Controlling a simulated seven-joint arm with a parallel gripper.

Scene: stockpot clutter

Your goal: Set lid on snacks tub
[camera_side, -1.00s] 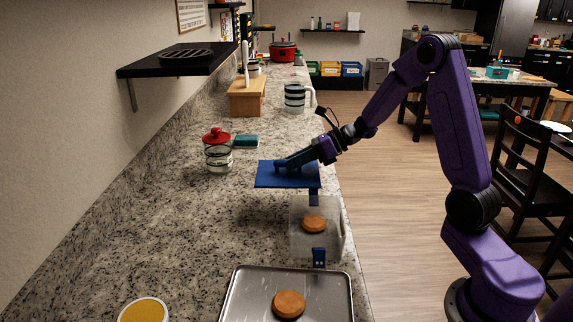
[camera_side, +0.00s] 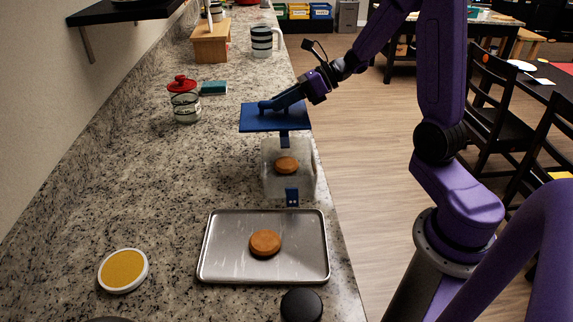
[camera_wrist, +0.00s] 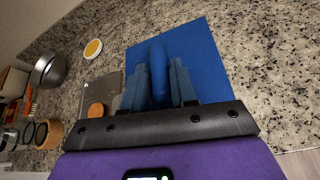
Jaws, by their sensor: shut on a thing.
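The lid (camera_side: 290,122) is a flat blue square plate with a raised bar handle. My gripper (camera_side: 268,106) is shut on that handle and holds the lid roughly level. The snacks tub (camera_side: 272,182) is a translucent box with blue latches at its near and far sides and a round brown snack (camera_side: 287,164) in it. The lid appears above and toward the far side of the tub, apart from it; the exact height is unclear. In the wrist view the fingers (camera_wrist: 160,88) straddle the handle over the blue lid (camera_wrist: 208,60), and the tub is not clearly visible.
A metal tray (camera_side: 225,265) with a brown round snack (camera_side: 265,243) lies nearer on the granite counter. A yellow-topped round item (camera_side: 123,270) lies left, a black round item (camera_side: 302,305) in front. A red-lidded jar (camera_side: 185,106) and teal sponge (camera_side: 214,88) stand farther back.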

